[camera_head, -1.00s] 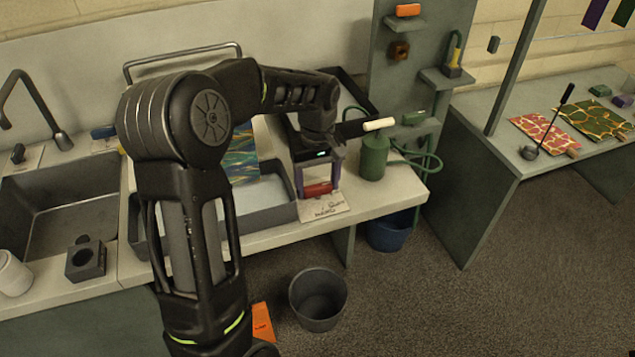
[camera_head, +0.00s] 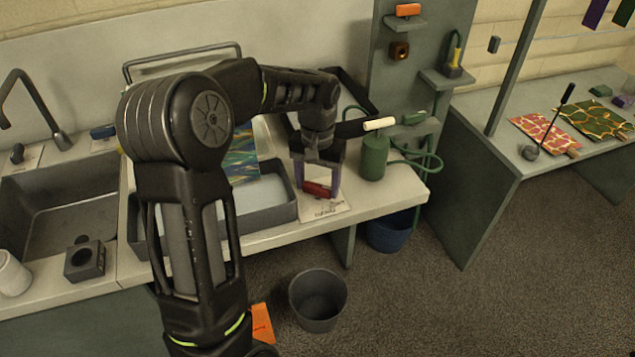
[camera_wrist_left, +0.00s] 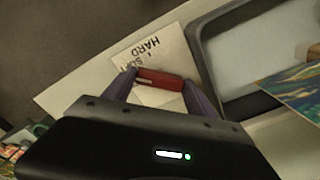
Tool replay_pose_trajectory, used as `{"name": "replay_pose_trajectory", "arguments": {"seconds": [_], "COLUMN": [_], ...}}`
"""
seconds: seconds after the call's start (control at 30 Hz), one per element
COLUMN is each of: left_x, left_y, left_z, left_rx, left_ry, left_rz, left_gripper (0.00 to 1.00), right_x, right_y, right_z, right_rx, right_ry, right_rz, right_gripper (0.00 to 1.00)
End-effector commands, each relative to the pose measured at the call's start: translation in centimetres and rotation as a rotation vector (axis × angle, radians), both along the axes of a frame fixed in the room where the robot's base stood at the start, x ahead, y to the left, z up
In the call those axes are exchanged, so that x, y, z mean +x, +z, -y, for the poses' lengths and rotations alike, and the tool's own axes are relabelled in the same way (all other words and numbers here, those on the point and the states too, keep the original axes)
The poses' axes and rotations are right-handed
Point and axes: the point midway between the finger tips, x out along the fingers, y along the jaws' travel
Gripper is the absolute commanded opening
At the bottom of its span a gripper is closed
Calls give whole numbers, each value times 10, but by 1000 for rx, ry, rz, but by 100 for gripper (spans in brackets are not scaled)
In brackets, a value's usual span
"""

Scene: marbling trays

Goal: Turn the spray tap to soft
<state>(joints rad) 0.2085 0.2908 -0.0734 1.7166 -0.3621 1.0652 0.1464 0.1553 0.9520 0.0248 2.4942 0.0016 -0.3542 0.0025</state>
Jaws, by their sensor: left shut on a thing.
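The spray tap shows as a small red handle (camera_head: 318,189) on a pale plate (camera_head: 335,208) with dark lettering at the front edge of the counter. In the left wrist view the red handle (camera_wrist_left: 158,78) lies across between the two purple fingers, and the plate (camera_wrist_left: 160,52) reads "SOFT" and "HARD". My left gripper (camera_head: 317,190) points down and is shut on the red handle. The handle sits a little slanted in the head view. Its base is hidden under the gripper. My right gripper is not in view.
A grey tray (camera_head: 272,213) lies just left of the plate, with a marbled sheet behind. A green pump can (camera_head: 373,160) with a pale handle stands close on the right. A sink (camera_head: 60,205) is at the left. A grey bin (camera_head: 318,300) stands below.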

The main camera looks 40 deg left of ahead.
Motion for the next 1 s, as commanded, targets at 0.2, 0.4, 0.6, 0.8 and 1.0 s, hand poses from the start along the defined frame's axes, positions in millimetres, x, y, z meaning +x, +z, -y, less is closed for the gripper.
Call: {"name": "replay_pose_trajectory", "arguments": {"seconds": [0.2,0.4,0.6,0.8,1.0], "left_x": [1,1,1,1,1], "left_y": [1,1,1,1,1], "left_z": [0,0,0,0,0], "left_rx": [0,0,0,1,0], "left_ry": [-67,-81,-80,-80,-80], "left_rz": [4,4,4,3,2], "left_gripper": [25,25,25,75,75], "right_x": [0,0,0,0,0], "right_y": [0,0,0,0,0], "right_z": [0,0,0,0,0], "right_rx": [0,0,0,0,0], "right_ry": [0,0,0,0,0], "right_rz": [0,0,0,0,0], "right_gripper": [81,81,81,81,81]}}
